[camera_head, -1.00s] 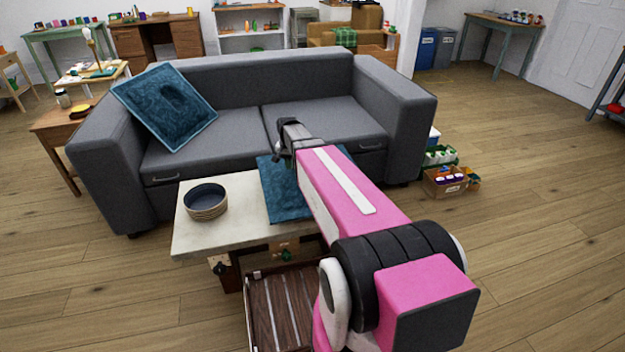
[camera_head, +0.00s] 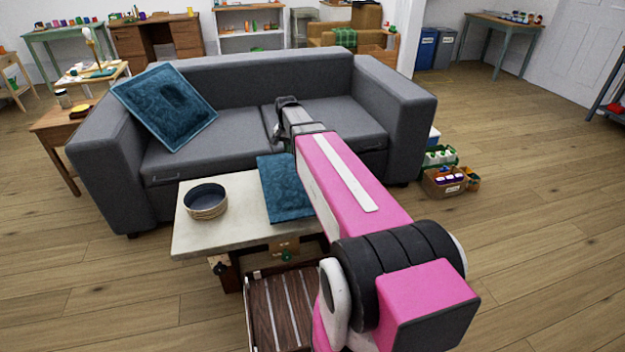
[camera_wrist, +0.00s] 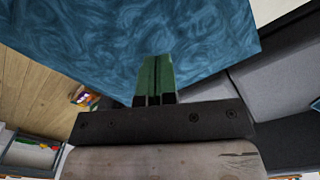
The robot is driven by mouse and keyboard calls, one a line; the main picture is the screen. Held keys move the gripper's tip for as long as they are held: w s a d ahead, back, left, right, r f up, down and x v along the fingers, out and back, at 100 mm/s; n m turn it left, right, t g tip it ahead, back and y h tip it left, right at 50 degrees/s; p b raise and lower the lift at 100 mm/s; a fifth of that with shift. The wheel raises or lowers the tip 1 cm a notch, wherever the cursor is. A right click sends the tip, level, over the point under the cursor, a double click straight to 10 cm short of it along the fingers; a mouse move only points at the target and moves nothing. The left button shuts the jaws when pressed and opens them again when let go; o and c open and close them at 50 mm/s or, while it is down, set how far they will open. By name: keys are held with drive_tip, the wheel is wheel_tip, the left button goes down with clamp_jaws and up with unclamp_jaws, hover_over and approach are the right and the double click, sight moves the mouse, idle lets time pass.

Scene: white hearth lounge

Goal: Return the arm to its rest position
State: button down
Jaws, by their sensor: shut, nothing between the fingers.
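My pink arm (camera_head: 345,180) reaches forward over the low table toward the grey sofa. My gripper (camera_head: 284,103) is at its far end, in front of the sofa seat, small and partly hidden by my wrist. In the wrist view my gripper (camera_wrist: 155,82) shows its green fingers shut together with nothing between them. A blue cushion (camera_wrist: 130,35) fills the top of that view beyond the fingertips. I cannot tell the gap between them.
An open slatted drawer (camera_head: 280,312) is below. The grey sofa (camera_head: 240,75) stands behind. Boxes with bottles (camera_head: 445,182) sit right of it.

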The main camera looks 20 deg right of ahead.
idle(0.3)
drive_tip(key=s+f+n, duration=0.3)
drive_tip(key=s+f, duration=0.1)
drive_tip(key=s, duration=0.7)
drive_tip(key=s+f+n, duration=0.3)
drive_tip(key=s+f, duration=0.2)
drive_tip(key=s, duration=0.6)
drive_tip(key=shift+s, duration=0.15)
